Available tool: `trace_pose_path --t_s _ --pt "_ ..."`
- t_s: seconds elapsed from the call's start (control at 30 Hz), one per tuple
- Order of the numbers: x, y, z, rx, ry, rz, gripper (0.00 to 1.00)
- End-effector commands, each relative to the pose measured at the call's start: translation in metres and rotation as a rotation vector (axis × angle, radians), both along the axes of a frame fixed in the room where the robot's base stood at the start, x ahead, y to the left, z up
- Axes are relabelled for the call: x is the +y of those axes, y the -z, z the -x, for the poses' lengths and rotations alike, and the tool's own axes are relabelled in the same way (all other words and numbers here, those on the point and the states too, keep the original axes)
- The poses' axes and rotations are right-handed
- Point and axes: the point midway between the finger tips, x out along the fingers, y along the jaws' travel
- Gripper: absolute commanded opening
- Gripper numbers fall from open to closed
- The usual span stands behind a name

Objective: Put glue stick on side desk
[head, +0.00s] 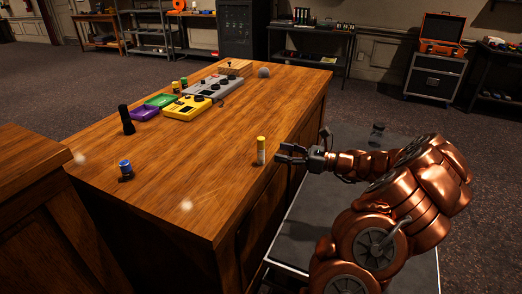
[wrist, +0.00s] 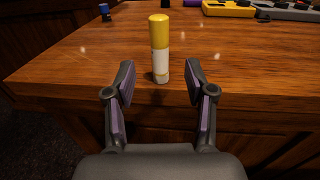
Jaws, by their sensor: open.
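The glue stick (head: 261,150), with a yellow cap and a white lower body, stands upright on the wooden desk (head: 190,205) near its right edge. In the wrist view the glue stick (wrist: 160,50) stands ahead of and between my two open fingers, apart from both. My gripper (head: 282,153) is open and empty, just right of the glue stick at the desk's edge. Another wooden desk (head: 30,170) shows at the left; I cannot tell whether it is the side desk.
A blue-topped small object (head: 125,168) and a black cylinder (head: 126,119) stand on the left of the desk. The desk's front is mostly clear.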

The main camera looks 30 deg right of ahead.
Motion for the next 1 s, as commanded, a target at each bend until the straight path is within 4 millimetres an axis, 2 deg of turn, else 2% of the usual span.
trace_pose_path --t_s 0.37,0.7,1.0 --pt "0.021 0.000 -0.026 0.004 -0.002 -0.004 0.55" --pt "0.046 0.000 -0.057 0.003 -0.004 -0.004 0.55" --pt "0.047 -0.001 -0.061 0.002 -0.001 -0.003 0.55"
